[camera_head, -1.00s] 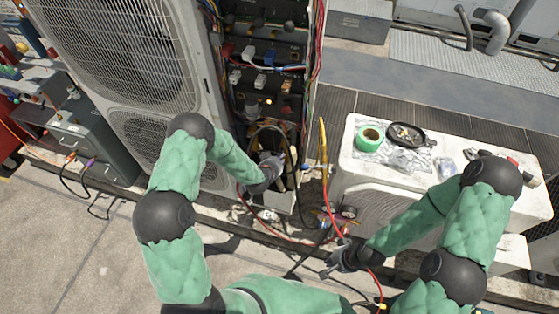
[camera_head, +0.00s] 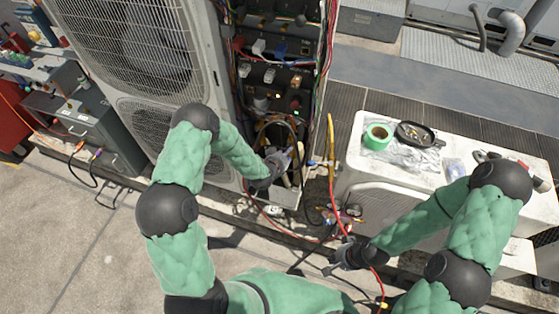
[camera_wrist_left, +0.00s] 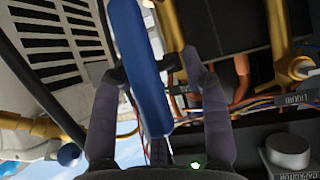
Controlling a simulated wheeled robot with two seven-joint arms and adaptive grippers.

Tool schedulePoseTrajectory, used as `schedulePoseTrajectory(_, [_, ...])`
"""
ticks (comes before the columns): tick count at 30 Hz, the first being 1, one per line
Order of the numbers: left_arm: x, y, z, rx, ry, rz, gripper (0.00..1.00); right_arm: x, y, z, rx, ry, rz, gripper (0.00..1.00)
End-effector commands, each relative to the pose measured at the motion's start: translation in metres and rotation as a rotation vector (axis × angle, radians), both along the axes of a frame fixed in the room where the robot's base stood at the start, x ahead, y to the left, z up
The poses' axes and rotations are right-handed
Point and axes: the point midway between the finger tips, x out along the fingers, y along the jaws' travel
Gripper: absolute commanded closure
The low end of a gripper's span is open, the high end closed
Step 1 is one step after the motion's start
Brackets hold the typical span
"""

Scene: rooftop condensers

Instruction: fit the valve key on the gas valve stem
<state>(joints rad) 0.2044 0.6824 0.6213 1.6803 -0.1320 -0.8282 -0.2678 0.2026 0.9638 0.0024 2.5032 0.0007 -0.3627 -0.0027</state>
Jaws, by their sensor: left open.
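My left gripper (camera_head: 277,165) is at the lower part of the open condenser cabinet. In the left wrist view its two dark fingers (camera_wrist_left: 152,68) stand apart, on either side of a long blue bar (camera_wrist_left: 140,70). The bar runs down from the top edge; I cannot tell whether it is the valve key or whether a finger touches it. Brass-coloured fittings (camera_wrist_left: 280,40) show right of the fingers; I cannot tell which one is the gas valve stem. My right gripper (camera_head: 336,264) is low beside the red hose (camera_head: 373,280); its fingers are too small to read.
A white unit (camera_head: 352,160) at the right bears green tape (camera_head: 379,136) and a black dish (camera_head: 416,134). The open cabinet holds wires and hoses. A grey toolbox (camera_head: 108,140) stands at the left. The concrete floor at lower left is clear.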

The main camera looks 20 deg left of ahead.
Motion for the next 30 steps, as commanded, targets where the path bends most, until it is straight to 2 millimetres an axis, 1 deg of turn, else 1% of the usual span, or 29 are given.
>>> schedulePoseTrajectory(9, [-0.044,0.007,0.03,0.0,-0.001,0.001,0.55,0.0,0.0,0.0,0.0,0.0,0.0,1.0])
schedulePoseTrajectory(16, [-0.072,0.011,0.048,0.0,-0.001,0.0,0.55,0.0,0.0,0.0,0.0,0.0,0.0,1.0])
schedulePoseTrajectory(22, [-0.084,0.013,0.056,0.001,-0.002,0.0,0.55,0.0,0.0,0.0,0.0,0.0,0.0,1.0])
schedulePoseTrajectory(30, [-0.087,0.013,0.057,0.001,-0.001,0.0,0.55,0.0,0.0,0.0,0.0,0.0,0.0,1.0])
